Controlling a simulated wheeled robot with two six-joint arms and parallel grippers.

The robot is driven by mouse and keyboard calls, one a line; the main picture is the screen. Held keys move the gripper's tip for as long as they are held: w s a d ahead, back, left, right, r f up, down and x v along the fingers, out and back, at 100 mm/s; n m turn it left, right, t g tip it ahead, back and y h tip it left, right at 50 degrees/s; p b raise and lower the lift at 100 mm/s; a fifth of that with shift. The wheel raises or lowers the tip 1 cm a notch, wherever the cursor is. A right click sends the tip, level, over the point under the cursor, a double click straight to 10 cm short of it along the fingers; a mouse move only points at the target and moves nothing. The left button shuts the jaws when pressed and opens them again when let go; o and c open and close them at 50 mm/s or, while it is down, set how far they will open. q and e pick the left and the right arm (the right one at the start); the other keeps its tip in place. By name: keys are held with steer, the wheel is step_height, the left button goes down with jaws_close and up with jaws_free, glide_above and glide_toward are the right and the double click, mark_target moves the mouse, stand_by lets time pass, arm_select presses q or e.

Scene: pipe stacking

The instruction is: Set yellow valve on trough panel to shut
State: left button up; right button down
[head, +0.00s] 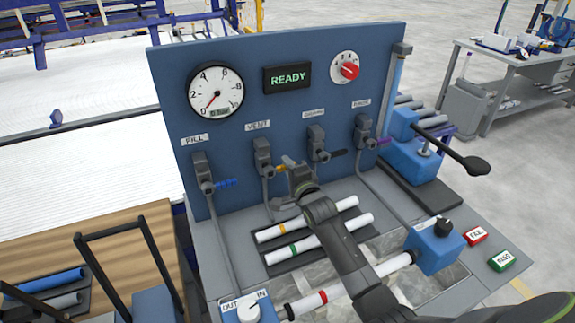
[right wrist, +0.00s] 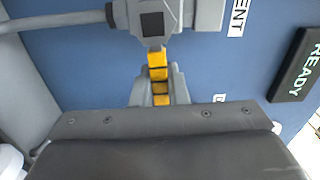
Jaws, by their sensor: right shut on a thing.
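The yellow valve handle (head: 281,169) is on the valve under the VENT label of the blue trough panel (head: 240,130). It points sideways to the right from the grey valve body (head: 263,152), across the vertical pipe below. My right gripper (head: 295,172) is at the handle's outer end. In the right wrist view the yellow handle (right wrist: 158,72) runs between the fingers of my right gripper (right wrist: 160,88), which are shut on it. The valve body (right wrist: 155,20) shows at the top there. My left gripper is not in view.
Beside it are valves with blue (head: 226,183), black (head: 338,153) and purple (head: 381,141) handles. A gauge (head: 215,92), a READY display (head: 288,78) and a red knob (head: 349,71) are above. White pipes (head: 310,238) lie below, under my right arm.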

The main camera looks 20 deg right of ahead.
steer(key=shift+f+m, duration=0.25)
steer(key=shift+m, duration=0.15)
steer(key=c, duration=1.4)
jaws_free()
steer(key=shift+c, duration=0.2)
steer(key=s+b, duration=0.2)
steer(key=s, duration=1.5)
steer(key=shift+s+d, duration=0.2)
steer(key=shift+d, duration=0.1)
